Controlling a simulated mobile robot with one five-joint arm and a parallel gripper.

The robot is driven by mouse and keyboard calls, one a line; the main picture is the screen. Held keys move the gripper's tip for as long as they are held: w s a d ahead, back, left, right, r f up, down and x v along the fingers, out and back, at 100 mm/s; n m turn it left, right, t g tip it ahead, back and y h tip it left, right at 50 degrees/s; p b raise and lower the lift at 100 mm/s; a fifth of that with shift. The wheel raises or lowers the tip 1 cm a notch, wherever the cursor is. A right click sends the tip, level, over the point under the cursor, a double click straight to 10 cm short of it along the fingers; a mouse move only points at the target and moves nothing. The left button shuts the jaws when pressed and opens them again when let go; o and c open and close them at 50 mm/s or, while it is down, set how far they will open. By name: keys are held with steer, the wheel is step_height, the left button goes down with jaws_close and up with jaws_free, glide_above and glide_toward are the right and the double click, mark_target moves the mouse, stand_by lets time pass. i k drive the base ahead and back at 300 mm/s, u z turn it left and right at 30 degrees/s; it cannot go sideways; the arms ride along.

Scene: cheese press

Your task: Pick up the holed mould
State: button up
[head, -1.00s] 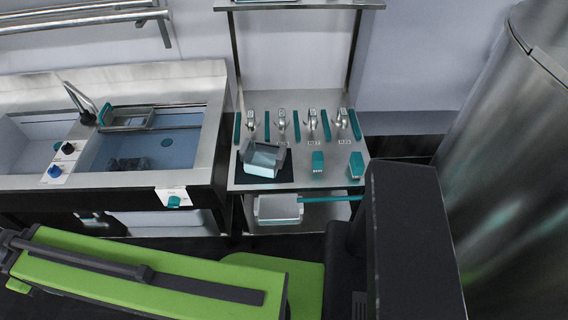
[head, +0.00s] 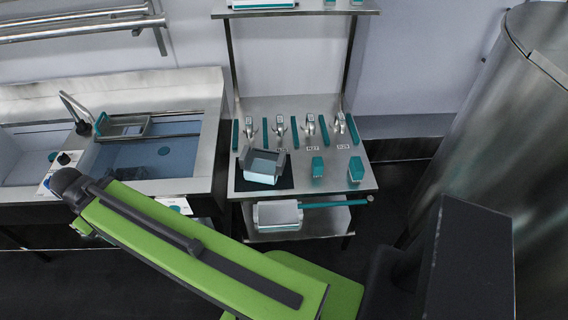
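I cannot tell for sure which thing is the holed mould; no holes can be made out at this size. An open box-shaped container (head: 262,167), pale teal and grey, sits on a black mat (head: 241,181) at the left of the steel bench. My green arm reaches across the lower left, in front of the bench and the sink. Its gripper does not show, so I cannot see whether it holds anything.
The steel bench (head: 300,189) also bears two small teal blocks (head: 318,167) (head: 355,169), several metal clamps and teal bars. A pale bin (head: 278,215) is on its lower shelf. A framed tray (head: 124,126) spans the sink. A large steel tank (head: 490,130) stands at right.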

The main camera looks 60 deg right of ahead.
mark_target(260, 165)
steer(key=z, duration=0.35)
steer(key=i, duration=1)
steer(key=u, duration=0.05)
